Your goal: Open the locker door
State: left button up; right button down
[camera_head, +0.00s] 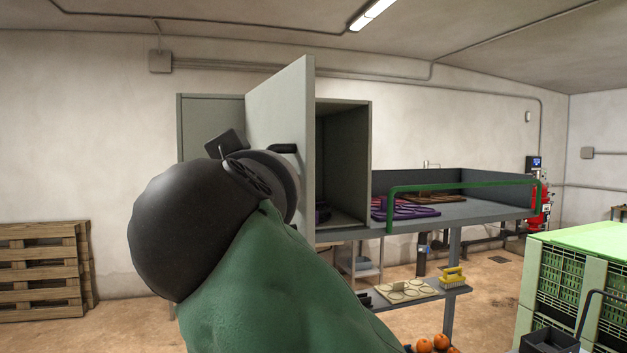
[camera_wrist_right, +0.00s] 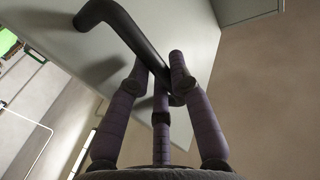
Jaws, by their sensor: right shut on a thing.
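The grey locker (camera_head: 345,150) is in the middle of the head view. Its door (camera_head: 293,105) stands open, swung out to the left, and the dark inside shows. The black bar handle (camera_head: 286,148) is on the door's outer face. In the right wrist view the handle (camera_wrist_right: 122,35) runs across the pale door (camera_wrist_right: 180,25). My right gripper (camera_wrist_right: 163,72) has its purple-grey fingers closed around the lower part of the handle. In the head view my right wrist and forearm hide the fingers. My left gripper is in neither view.
Right of the locker, a grey shelf (camera_head: 470,210) with a green rail (camera_head: 460,187) carries purple coils (camera_head: 410,211). Below it are a yellow brush (camera_head: 453,277) and a pale tray (camera_head: 405,291). Green crates (camera_head: 575,270) stand right; wooden pallets (camera_head: 40,270) lean at left.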

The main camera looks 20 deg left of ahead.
jog(key=shift+f, duration=0.1)
jog(key=c, duration=1.1)
grip_release()
jog(key=v, duration=0.7)
jog(key=shift+s, duration=0.25)
